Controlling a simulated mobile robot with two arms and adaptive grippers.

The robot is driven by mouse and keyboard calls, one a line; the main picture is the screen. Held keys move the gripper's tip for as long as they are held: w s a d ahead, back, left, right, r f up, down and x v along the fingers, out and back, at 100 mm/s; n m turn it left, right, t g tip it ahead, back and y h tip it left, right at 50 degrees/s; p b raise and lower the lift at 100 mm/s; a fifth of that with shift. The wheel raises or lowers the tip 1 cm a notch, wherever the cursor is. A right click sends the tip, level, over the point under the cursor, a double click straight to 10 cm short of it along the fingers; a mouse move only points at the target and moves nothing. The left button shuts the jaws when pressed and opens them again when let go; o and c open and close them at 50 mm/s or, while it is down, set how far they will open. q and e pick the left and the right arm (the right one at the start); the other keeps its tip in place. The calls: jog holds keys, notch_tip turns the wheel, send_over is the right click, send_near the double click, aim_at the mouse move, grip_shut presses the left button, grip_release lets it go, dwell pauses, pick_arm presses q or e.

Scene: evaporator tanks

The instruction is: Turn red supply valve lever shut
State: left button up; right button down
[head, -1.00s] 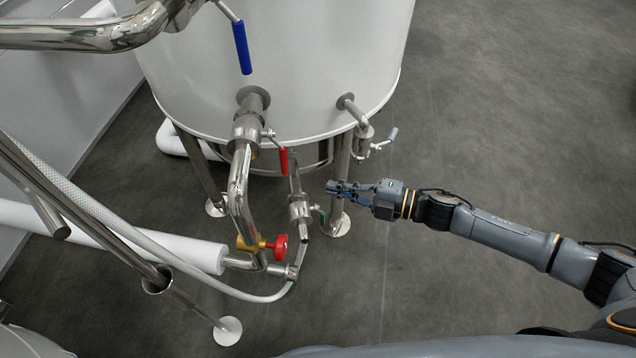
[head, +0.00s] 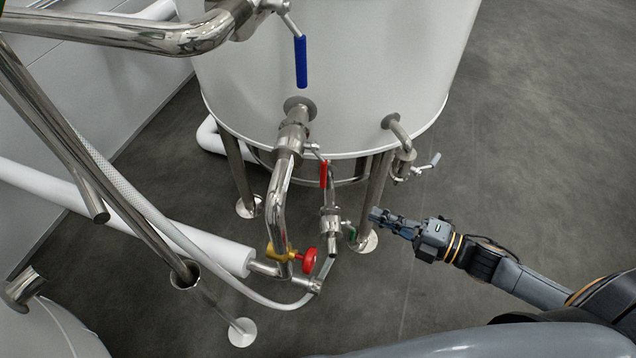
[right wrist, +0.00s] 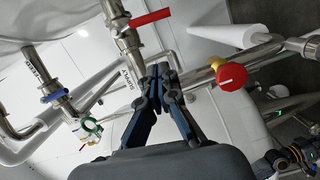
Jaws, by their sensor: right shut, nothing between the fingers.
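The red supply valve lever (head: 323,174) hangs down along the thin vertical pipe under the tank in the head view. In the right wrist view the red lever (right wrist: 152,18) sticks out to the right from the valve, above a pipe label reading SUPPLY (right wrist: 127,76). My right gripper (head: 376,215) is to the right of and below the lever in the head view, apart from it. Its fingers (right wrist: 160,72) are shut and empty in the right wrist view.
A blue lever (head: 301,62) hangs above on the tank. A red round knob (head: 309,259) sits on a yellow fitting below the red lever. A tank leg (head: 375,190) stands beside my right gripper, near a small side tap (head: 404,165). Open floor lies to the right.

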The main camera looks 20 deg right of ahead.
pick_arm(q)
jog(key=shift+w+d+r+p, duration=0.1)
jog(key=shift+w+r+p, duration=0.25)
jog(key=shift+w+r, duration=0.05)
pick_arm(e)
jog(key=w+d+x, duration=0.2)
jog(key=x, duration=1)
jog(key=shift+w+a+f, duration=0.2)
jog(key=shift+w, duration=0.05)
pick_arm(q)
jog(key=shift+f, duration=0.1)
